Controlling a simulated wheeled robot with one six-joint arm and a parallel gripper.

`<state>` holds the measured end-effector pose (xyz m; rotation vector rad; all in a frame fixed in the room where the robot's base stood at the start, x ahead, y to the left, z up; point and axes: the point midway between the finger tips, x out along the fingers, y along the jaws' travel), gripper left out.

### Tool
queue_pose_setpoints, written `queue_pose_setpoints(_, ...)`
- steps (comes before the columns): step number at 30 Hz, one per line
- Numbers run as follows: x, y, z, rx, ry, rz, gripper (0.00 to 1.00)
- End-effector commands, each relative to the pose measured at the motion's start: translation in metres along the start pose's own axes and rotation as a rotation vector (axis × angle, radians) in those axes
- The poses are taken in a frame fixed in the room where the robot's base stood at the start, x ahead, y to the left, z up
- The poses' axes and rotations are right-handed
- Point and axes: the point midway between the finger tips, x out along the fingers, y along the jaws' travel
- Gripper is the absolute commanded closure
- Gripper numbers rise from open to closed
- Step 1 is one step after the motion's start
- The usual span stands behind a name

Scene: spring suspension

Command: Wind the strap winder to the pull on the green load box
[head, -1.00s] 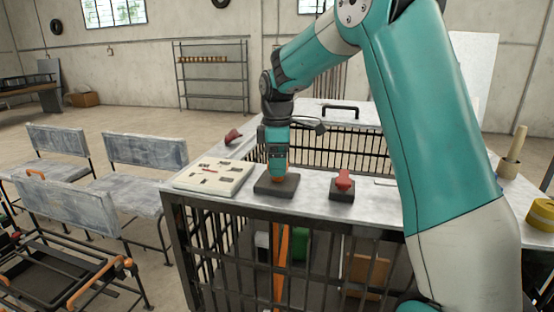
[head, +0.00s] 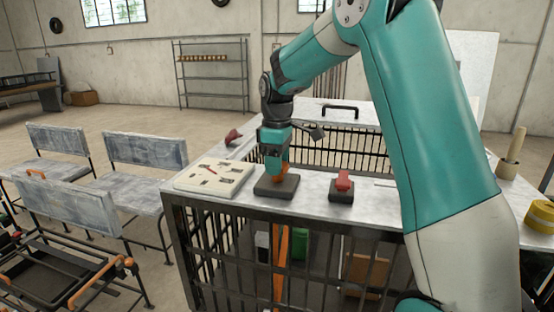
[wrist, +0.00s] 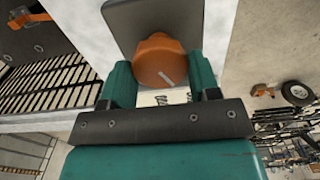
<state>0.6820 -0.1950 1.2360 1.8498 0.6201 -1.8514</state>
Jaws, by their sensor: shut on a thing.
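The strap winder's orange knob (wrist: 158,62) sits on a dark square base (head: 276,188) on the light top of a barred cage. My gripper (head: 277,176) points straight down over it and is shut on the knob, with one finger on each side in the wrist view. A pale mark shows on the knob's face. An orange strap (head: 281,262) hangs below the winder inside the cage. The green load box (head: 301,246) is behind the bars beside the strap, partly hidden. A pale board (head: 232,179) with a red needle lies left of the winder.
A red lever (head: 343,181) on a dark base is right of the winder. A black handle (head: 340,108) stands behind. A yellow tape roll (head: 541,214) and a wooden peg (head: 516,146) are at the right. Chairs (head: 150,165) stand at the left.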

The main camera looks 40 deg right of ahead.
Motion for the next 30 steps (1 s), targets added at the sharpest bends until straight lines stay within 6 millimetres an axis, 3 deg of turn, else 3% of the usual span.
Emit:
queue_pose_setpoints(21,-0.0018,0.0016,0.0002,0.67,0.002,0.002,0.68)
queue_pose_setpoints(30,-0.0017,0.0021,0.0003,0.879,0.004,0.002,0.68)
